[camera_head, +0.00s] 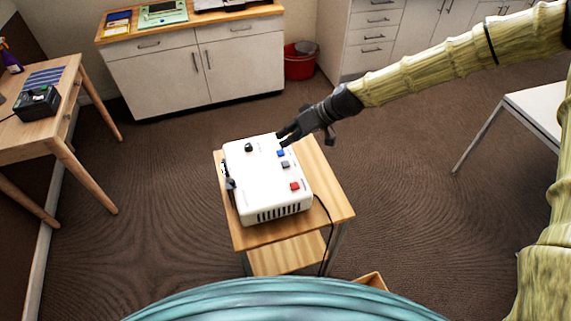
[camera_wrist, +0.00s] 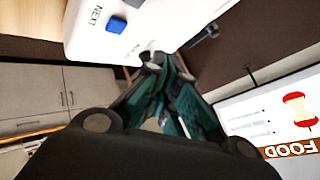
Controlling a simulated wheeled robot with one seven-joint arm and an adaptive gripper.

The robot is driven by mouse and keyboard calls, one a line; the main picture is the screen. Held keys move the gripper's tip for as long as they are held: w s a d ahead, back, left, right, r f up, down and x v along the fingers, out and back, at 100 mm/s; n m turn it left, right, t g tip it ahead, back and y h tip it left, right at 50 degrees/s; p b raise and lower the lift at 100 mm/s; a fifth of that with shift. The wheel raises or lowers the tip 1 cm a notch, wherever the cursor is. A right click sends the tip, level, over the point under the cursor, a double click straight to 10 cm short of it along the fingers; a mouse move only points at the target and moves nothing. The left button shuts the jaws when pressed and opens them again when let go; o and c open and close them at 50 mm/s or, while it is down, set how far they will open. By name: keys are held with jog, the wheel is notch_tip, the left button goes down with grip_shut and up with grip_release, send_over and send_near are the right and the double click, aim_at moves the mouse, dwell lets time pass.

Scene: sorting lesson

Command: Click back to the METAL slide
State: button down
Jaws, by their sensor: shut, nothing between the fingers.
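The white slide projector (camera_head: 262,190) sits on a small wooden stand. On its top are a blue button (camera_head: 281,153), a grey button (camera_head: 285,164), a red button (camera_head: 294,186) and a black knob (camera_head: 248,147). In the wrist view the blue button (camera_wrist: 118,24) has the label NEXT beside it. A second, unreadable label lies close to my fingertips. My gripper (camera_head: 283,137) is shut and empty at the projector's far right edge, near the blue button; I cannot tell whether it touches. In the wrist view, a screen (camera_wrist: 245,120) shows a FOOD slide with an apple core, upside down.
The wooden stand (camera_head: 340,208) has bare room right of the projector, and a cable hangs there. A desk (camera_head: 50,130) with a black box (camera_head: 38,103) is at the left. A cabinet (camera_head: 190,70) and red bin (camera_head: 299,66) stand behind. A white table (camera_head: 545,108) is at the right.

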aim_at(286, 161)
jog(key=shift+f+b, duration=1.55)
jog(key=shift+f, duration=1.65)
jog(key=shift+f, duration=0.15)
jog(key=shift+f+b, duration=0.25)
jog(key=shift+b, duration=0.3)
jog(key=shift+f+b, duration=0.4)
jog(key=shift+r, duration=0.85)
